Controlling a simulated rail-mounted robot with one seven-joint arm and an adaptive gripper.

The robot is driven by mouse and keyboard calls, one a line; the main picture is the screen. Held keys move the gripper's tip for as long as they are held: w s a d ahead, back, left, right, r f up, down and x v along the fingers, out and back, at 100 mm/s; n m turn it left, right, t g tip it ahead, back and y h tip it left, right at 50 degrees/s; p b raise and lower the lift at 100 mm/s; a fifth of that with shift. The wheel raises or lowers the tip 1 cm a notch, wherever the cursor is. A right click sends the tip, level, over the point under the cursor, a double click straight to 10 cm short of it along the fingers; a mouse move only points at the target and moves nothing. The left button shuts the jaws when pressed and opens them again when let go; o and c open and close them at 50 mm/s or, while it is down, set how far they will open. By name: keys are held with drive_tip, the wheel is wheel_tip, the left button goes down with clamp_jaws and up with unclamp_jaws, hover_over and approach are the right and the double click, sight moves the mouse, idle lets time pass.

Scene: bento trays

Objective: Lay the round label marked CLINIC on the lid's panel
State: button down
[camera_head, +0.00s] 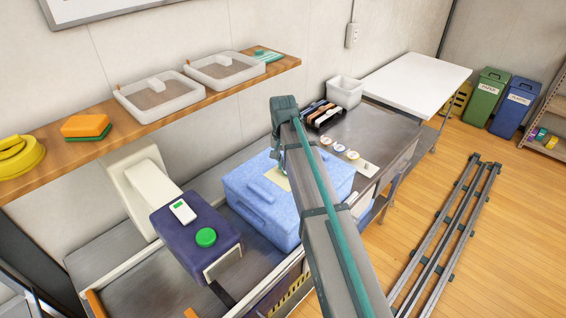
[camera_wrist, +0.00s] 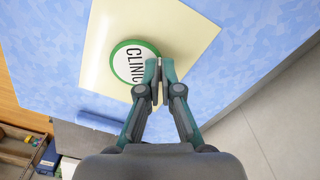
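The round white label marked CLINIC (camera_wrist: 133,64), with a green ring, shows in the wrist view in front of the cream panel (camera_wrist: 200,30). The panel is on the blue speckled lid (camera_wrist: 265,30). My gripper (camera_wrist: 159,66) has its fingertips close together at the label's right edge, shut on it; the left finger hides part of the label. I cannot tell whether the label touches the panel. In the head view, my gripper (camera_head: 279,160) is over the lid (camera_head: 262,205) beside the panel (camera_head: 277,178); the label cannot be made out there.
Several round labels (camera_head: 339,147) lie on a pale strip on the grey bench, right of the blue box. A dark rack (camera_head: 322,114) and a white bin (camera_head: 345,92) stand behind them. A purple device with a green button (camera_head: 206,237) stands left of the box.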

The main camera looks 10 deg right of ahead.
drive_tip(key=shift+f, duration=0.1)
drive_tip(key=c, duration=0.8)
unclamp_jaws()
drive_tip(key=shift+o, duration=0.2)
wheel_tip(320, 180, up, 8)
drive_tip(key=p, duration=0.4)
idle(0.5)
idle(0.3)
